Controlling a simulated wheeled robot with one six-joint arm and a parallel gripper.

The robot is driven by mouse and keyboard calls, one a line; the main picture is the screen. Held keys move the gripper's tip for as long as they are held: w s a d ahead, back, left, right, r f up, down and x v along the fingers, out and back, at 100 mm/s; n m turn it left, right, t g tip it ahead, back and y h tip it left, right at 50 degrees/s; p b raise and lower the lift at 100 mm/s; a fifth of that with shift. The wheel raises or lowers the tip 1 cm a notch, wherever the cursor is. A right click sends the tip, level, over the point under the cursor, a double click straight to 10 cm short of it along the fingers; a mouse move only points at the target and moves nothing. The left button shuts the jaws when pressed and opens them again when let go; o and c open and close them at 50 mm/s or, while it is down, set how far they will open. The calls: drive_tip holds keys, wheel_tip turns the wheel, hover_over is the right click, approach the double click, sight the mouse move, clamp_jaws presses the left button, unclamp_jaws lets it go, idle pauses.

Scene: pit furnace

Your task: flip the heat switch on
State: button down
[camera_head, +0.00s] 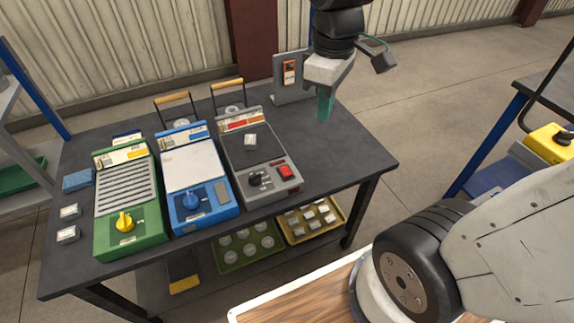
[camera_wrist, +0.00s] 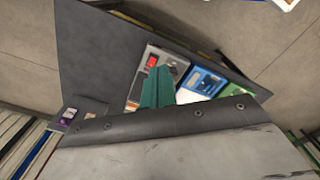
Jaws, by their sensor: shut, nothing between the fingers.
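A grey upright panel (camera_head: 283,92) with a small orange-framed switch plate (camera_head: 289,72) stands at the back of the dark table. My gripper (camera_head: 325,112) has teal fingers, shut and empty, pointing down over the table's back right, right of the upright panel. Its fingers also show in the wrist view (camera_wrist: 158,88).
A blue unit (camera_head: 211,211) and a green unit (camera_head: 130,240) stand left of the grey one. The tabletop's right part (camera_head: 345,155) is clear. Trays (camera_head: 248,263) lie on the shelf below.

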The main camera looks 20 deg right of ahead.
drive_tip(key=w+a+f+n+g, duration=0.1)
drive_tip(key=w+f+n, duration=0.55)
drive_tip(key=w, duration=0.25)
drive_tip(key=n, duration=0.4)
hover_over(288, 173)
drive_tip(key=w, duration=0.2)
wheel_tip(288, 173, down, 7)
drive_tip(key=shift+f+g, duration=0.1)
drive_tip(key=shift+g, duration=0.2)
drive_tip(key=shift+s, duration=0.1)
drive_tip(key=f, duration=0.4)
drive_tip(key=s+f, duration=0.1)
drive_tip(key=f, duration=0.9)
drive_tip(key=shift+s, duration=0.35)
drive_tip(key=shift+s+f, duration=0.1)
drive_tip(key=shift+f, duration=0.05)
